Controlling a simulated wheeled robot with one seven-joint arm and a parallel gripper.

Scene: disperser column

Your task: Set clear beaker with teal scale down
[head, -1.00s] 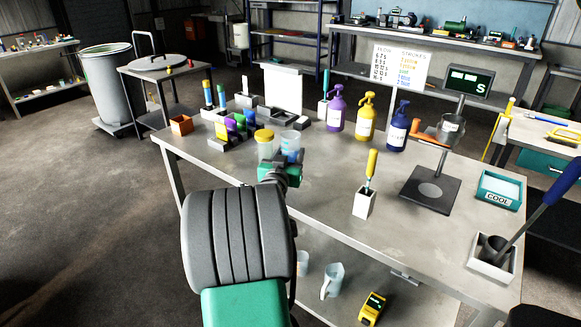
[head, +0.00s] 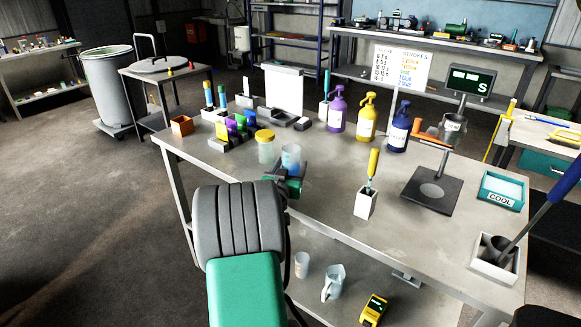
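The clear beaker with a teal-blue scale (head: 291,157) is upright at the left-middle of the grey workbench (head: 325,200), just right of a yellow-lidded jar. My gripper (head: 289,172) is low at the beaker's near side, and its dark fingers reach toward the beaker's lower part. My wrist hides part of that area. I cannot tell whether the fingers close on the beaker, or whether its base touches the bench.
The yellow-lidded jar (head: 265,146) stands close on the left. Purple (head: 337,112), yellow (head: 367,120) and blue (head: 398,130) pump bottles stand behind to the right. A white holder with a yellow-handled tool (head: 366,200) is to the right, with clear bench between.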

